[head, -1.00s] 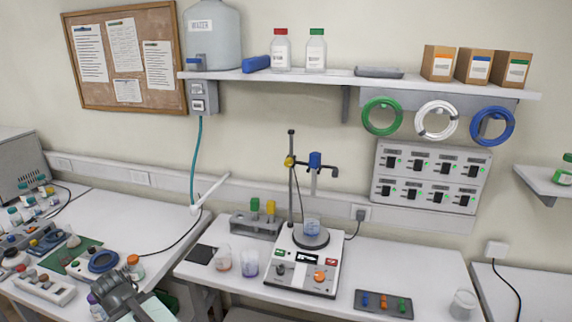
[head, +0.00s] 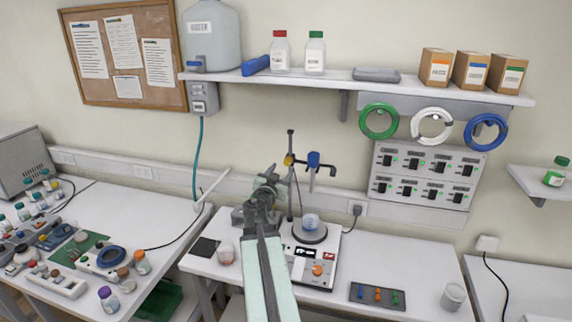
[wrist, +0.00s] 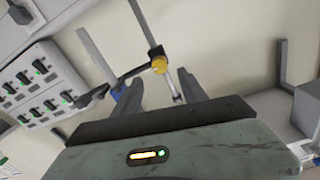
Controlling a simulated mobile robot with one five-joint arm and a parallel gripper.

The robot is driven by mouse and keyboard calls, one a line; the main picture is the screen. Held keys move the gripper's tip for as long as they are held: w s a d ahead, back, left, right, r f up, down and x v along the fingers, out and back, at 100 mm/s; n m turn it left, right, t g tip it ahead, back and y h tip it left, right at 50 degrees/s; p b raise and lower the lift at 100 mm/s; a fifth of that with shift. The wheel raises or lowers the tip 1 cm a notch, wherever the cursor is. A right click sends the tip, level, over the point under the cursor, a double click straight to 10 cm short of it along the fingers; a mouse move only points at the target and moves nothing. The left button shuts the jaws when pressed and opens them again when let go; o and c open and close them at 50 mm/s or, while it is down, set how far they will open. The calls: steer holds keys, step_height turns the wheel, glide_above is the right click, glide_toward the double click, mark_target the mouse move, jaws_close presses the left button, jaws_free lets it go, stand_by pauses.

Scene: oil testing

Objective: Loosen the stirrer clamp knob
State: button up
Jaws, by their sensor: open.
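The yellow clamp knob (head: 289,160) sits on the dark upright rod of the stirrer stand, level with a blue clamp part (head: 314,159) on its right. My gripper (head: 267,177) is raised just left of and below the knob in the head view. In the wrist view, my gripper (wrist: 160,88) is open and empty, its fingers to either side of the yellow knob (wrist: 159,65), which shows past them, apparently untouched. The blue part (wrist: 117,91) is partly hidden by the left finger. The stirrer base (head: 311,262) stands on the bench, partly covered by my arm.
A small rack (head: 378,296) and an empty beaker (head: 453,296) are to the right. The shelf (head: 365,82) runs above the stand.

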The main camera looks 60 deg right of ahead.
mark_target(287, 162)
steer(key=x, duration=0.6)
steer(key=shift+d+f, duration=0.1)
jaws_close()
